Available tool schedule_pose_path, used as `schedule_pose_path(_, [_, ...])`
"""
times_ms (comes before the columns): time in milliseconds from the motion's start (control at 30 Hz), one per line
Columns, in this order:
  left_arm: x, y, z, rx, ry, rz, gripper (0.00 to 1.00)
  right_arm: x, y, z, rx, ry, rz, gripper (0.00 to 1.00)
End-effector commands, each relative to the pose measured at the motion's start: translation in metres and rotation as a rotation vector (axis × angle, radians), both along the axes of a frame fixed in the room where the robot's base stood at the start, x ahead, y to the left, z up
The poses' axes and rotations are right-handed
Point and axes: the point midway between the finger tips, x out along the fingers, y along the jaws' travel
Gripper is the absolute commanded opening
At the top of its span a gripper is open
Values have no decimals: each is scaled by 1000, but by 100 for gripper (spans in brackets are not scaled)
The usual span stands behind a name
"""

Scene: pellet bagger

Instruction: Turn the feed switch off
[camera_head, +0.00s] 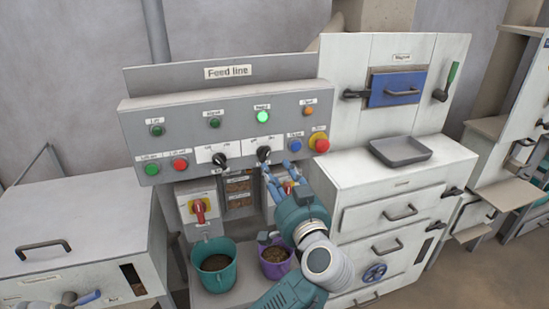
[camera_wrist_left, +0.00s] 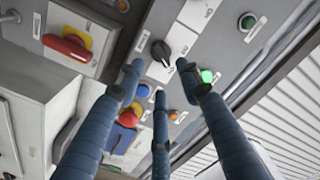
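On the grey "Feed line" panel (camera_head: 205,110), a black rotary switch (camera_head: 264,154) sits on a white label plate, below a lit green lamp (camera_head: 262,117). In the left wrist view the black switch (camera_wrist_left: 161,52) is just beyond the fingertips, between the two outer fingers, with no clear contact. Its plate lettering is too small to read, so its setting is unclear. My left gripper (camera_head: 281,174) is just below and right of the switch, blue fingers spread and empty. It also shows in the left wrist view (camera_wrist_left: 160,75). My right gripper is not in view.
A second black switch (camera_head: 219,161) is to the left. A blue button (camera_head: 295,145) and red mushroom button (camera_head: 319,142) are to the right. Below are a red-handled switch (camera_head: 198,211), a teal bucket (camera_head: 214,270) and a purple bucket (camera_head: 275,266). A grey tray (camera_head: 400,151) lies on the right cabinet.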

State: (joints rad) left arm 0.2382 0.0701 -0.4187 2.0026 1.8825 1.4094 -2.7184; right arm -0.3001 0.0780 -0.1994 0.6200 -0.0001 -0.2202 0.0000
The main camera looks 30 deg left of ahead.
Motion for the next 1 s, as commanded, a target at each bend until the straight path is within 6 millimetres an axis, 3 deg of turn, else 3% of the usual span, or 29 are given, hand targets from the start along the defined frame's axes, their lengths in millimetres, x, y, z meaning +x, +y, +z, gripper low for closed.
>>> schedule_pose_path(133, [20,24,2,4,0,3,36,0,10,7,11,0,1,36])
schedule_pose_path(400, [45,52,1,3,0,2,36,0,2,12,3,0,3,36])
schedule_pose_path(800, [50,58,0,1,-1,0,36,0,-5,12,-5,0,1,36])
schedule_pose_path(1000, [49,58,0,1,-1,0,0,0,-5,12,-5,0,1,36])
